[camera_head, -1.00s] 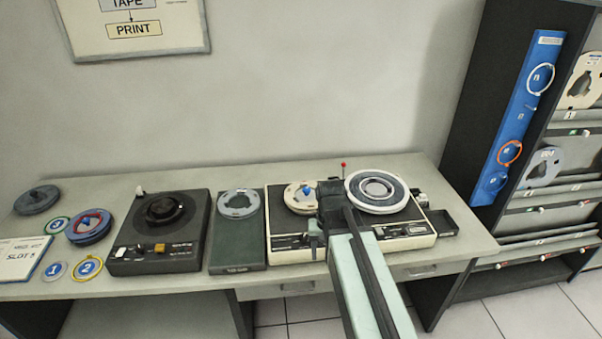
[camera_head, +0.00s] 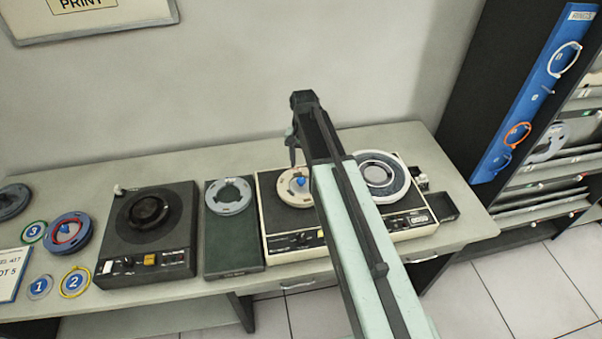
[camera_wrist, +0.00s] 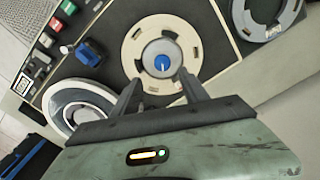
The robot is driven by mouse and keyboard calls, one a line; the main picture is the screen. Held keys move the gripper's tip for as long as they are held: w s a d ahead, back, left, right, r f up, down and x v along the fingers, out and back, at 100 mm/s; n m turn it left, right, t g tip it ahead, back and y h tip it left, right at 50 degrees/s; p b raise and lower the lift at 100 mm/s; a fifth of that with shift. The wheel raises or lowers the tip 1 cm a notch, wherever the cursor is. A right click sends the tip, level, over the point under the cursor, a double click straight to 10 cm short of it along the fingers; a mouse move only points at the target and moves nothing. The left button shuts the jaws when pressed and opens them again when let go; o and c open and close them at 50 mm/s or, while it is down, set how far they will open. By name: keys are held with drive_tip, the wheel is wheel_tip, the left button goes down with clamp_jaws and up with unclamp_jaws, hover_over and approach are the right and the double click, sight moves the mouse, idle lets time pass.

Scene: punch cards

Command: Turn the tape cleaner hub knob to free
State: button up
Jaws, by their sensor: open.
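The tape cleaner is the cream-edged deck (camera_head: 283,240) on the bench, partly covered by my arm in the head view. Its left hub carries a cream reel (camera_head: 290,190) with a small blue knob (camera_head: 301,182) at the centre. In the wrist view the blue knob (camera_wrist: 162,65) bears a short white mark and sits inside a grey hub and the cream ring (camera_wrist: 135,47). My gripper (camera_wrist: 160,80) is open and empty, its fingers on either side of the knob's image. In the head view my gripper (camera_head: 293,148) appears raised above the deck, apart from the knob.
A grey-and-white reel (camera_head: 377,177) sits on the deck's right side. A dark green stand with a grey ring (camera_head: 229,196) and a black turntable unit (camera_head: 150,235) stand left of it. Numbered discs lie further left; a dark rack stands at right.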

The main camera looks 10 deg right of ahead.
sight(301, 179)
drive_tip(key=f+b, duration=0.4)
drive_tip(key=f, duration=0.1)
drive_tip(key=f+b, duration=0.2)
drive_tip(key=b, duration=0.1)
drive_tip(key=shift+a+f, duration=0.35)
drive_tip(key=shift+f, duration=0.05)
drive_tip(key=shift+r, duration=0.1)
